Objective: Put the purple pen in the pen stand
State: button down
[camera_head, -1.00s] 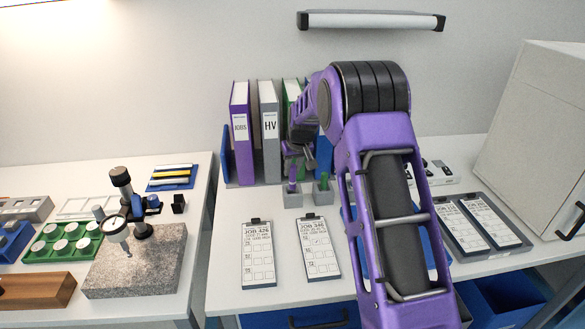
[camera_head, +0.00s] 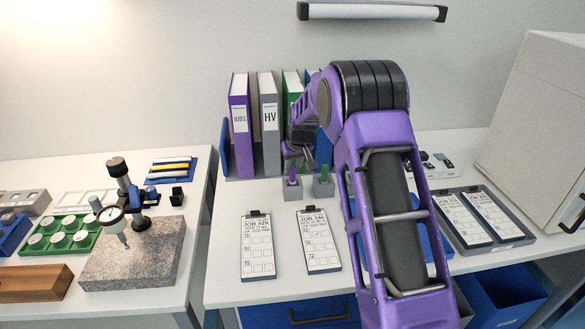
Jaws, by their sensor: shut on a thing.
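The purple pen (camera_head: 292,173) stands about upright over the left grey block of the pen stand (camera_head: 292,191). Its lower end appears to be in that block, but I cannot tell how deep it sits. My gripper (camera_head: 293,160) is at the top of the pen and shut on it. The fingertips are small and partly lost against my own purple arm. A green pen (camera_head: 324,172) stands upright in the grey block (camera_head: 323,189) just to the right.
Binders (camera_head: 270,120) stand close behind the pens. Two job cards (camera_head: 259,261) lie in front, with bare table to their left. My arm hides much of the table's middle. A tray with cards (camera_head: 509,232) and a large pale cabinet (camera_head: 540,130) are at the right.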

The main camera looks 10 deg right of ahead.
jog(key=shift+f, duration=0.45)
jog(key=c, duration=0.6)
grip_release()
jog(key=v, duration=1.7)
jog(key=shift+d+r+p, duration=0.1)
jog(key=shift+r+p, duration=0.2)
